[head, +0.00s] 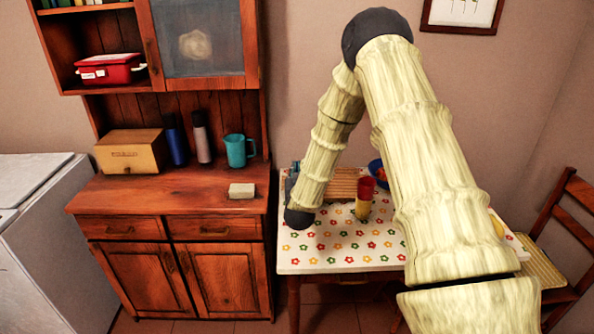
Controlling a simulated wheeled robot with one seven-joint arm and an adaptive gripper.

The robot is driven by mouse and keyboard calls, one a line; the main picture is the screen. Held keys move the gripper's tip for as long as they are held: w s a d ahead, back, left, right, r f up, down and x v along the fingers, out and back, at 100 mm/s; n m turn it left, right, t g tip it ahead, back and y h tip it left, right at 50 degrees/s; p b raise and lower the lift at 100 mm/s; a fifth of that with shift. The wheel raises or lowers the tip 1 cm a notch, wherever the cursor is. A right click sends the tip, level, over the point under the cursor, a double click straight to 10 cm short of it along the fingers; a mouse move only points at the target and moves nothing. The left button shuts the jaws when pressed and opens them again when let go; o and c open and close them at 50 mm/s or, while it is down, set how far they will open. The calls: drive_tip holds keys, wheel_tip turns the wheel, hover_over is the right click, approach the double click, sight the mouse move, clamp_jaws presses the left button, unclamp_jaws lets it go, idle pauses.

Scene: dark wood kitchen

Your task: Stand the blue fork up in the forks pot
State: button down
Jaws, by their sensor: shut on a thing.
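My arm reaches over the flowered table (330,263), and its dark wrist end is low over the table's left side. My gripper's fingers are hidden behind my forearm and wrist, so what they hold does not show. I cannot make out the blue fork. A cup-shaped holder, red above and yellow below (363,208), stands upright on the table right of my wrist. I cannot tell whether it is the forks pot.
A blue bowl (375,167) is partly hidden behind my arm. A brown slatted board (342,184) lies at the table's back. The wooden cabinet (150,200) on the left holds a teal mug (236,151) and bottles. A chair (570,235) stands right.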

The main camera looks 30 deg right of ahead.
drive_tip(key=shift+f+b, duration=1.15)
drive_tip(key=shift+f, duration=0.75)
drive_tip(key=c, duration=1.5)
unclamp_jaws()
drive_tip(key=v, duration=1.2)
drive_tip(key=shift+f, duration=0.1)
